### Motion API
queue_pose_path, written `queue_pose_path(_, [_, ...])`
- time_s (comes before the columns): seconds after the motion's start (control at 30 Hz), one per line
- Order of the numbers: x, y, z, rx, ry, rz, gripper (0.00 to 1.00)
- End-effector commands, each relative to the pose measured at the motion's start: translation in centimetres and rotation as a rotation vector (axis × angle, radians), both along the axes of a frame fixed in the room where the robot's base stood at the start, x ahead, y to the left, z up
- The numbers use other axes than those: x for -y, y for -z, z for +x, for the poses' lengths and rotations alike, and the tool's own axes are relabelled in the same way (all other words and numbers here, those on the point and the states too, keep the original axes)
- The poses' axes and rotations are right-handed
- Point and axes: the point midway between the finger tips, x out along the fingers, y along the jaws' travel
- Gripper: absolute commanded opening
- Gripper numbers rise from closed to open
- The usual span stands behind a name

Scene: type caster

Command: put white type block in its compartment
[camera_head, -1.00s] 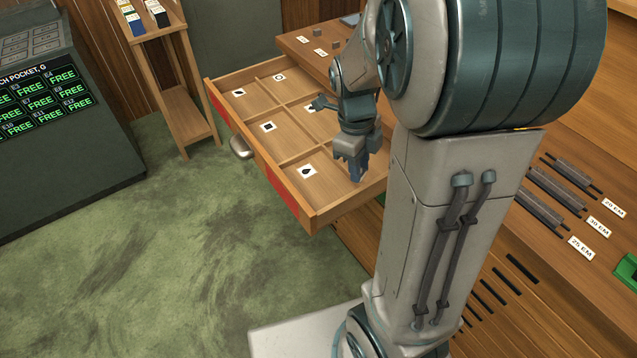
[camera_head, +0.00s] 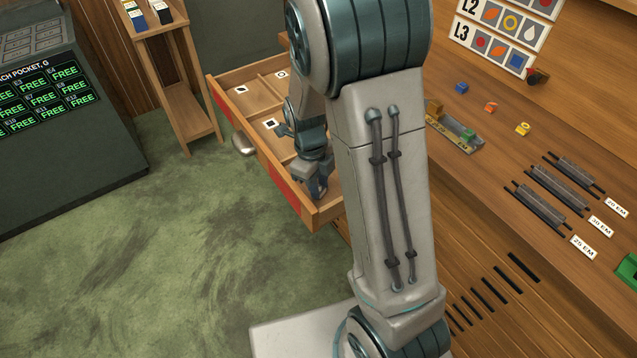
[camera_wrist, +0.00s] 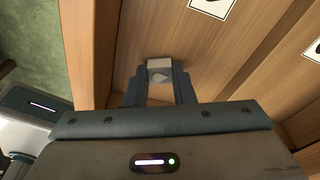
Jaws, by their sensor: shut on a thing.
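The white type block (camera_wrist: 160,68) shows in the wrist view between my fingertips, with a grey drop shape on its face. My gripper (camera_head: 318,186) is shut on it; it also shows in the wrist view (camera_wrist: 160,88). In the head view the gripper is over or in the nearest front compartment of the open wooden drawer (camera_head: 333,212). The block and that compartment's label card are hidden there by my gripper. Whether the block touches the drawer floor, I cannot tell.
Other compartments have label cards (camera_head: 270,124) with dark shapes. Thin wooden dividers separate them. The drawer front has a handle (camera_head: 243,145) and red panels (camera_head: 285,190).

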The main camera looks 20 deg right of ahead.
Motion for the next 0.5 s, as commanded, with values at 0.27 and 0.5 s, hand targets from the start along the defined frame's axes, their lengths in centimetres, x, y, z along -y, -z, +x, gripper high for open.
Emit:
queue_pose_path(0.27, [-0.01, 0.33, -0.01, 0.0, -0.001, 0.0, 0.28])
queue_pose_path(0.5, [0.01, 0.27, -0.01, 0.0, -0.001, 0.0, 0.44])
